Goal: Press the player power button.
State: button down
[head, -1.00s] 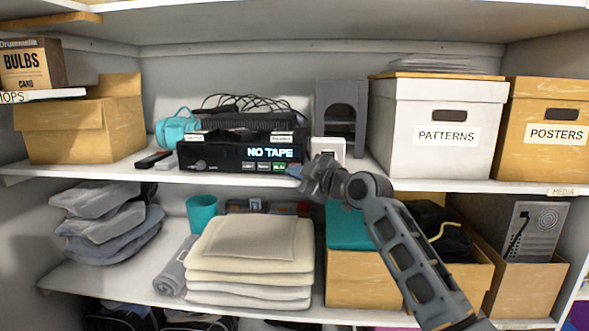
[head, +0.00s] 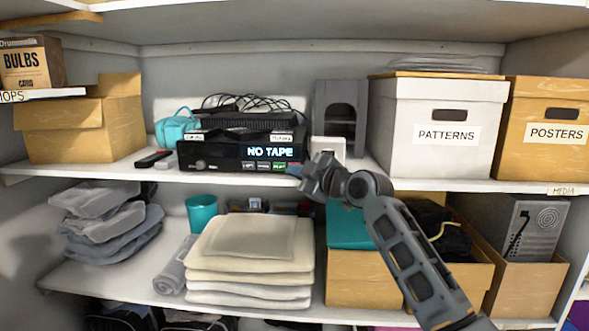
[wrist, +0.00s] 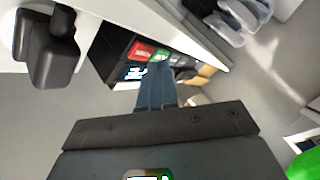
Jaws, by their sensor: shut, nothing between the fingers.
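The player (head: 222,156) is a black box on the upper shelf with a lit "NO TAPE" display. Its front has a round knob on the left and a row of small buttons at lower right, one green (head: 279,166). In the wrist view, the player (wrist: 112,50) shows a red button (wrist: 141,51), a green one and several grey ones. I cannot read which is the power button. My gripper (head: 295,171) is shut and empty at the player's lower right front corner. In the wrist view its fingertips (wrist: 153,68) overlap the button row; contact cannot be told.
A small white box (head: 328,149) stands just right of the player, close to my gripper. A black remote (head: 153,158) lies to its left. The white PATTERNS box (head: 435,105) is further right. Below are folded cloths (head: 250,262) and a teal cup (head: 202,214).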

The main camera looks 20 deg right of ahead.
jog(key=shift+w+d+b, duration=0.4)
jog(key=shift+w+b, duration=0.2)
jog(key=shift+b, duration=0.4)
dwell(0.9)
jog(key=shift+s, duration=0.1)
jog(key=shift+s+a, duration=0.4)
jog(key=shift+s, duration=0.2)
jog(key=s, duration=0.1)
jog(key=s+a+p, duration=0.1)
jog(key=s, duration=0.1)
jog(key=s+a, duration=0.1)
jog(key=shift+s+a+p, duration=0.15)
jog(key=shift+a+p, duration=0.1)
jog(key=shift+p, duration=0.1)
jog(key=shift+f, duration=0.1)
dwell(0.7)
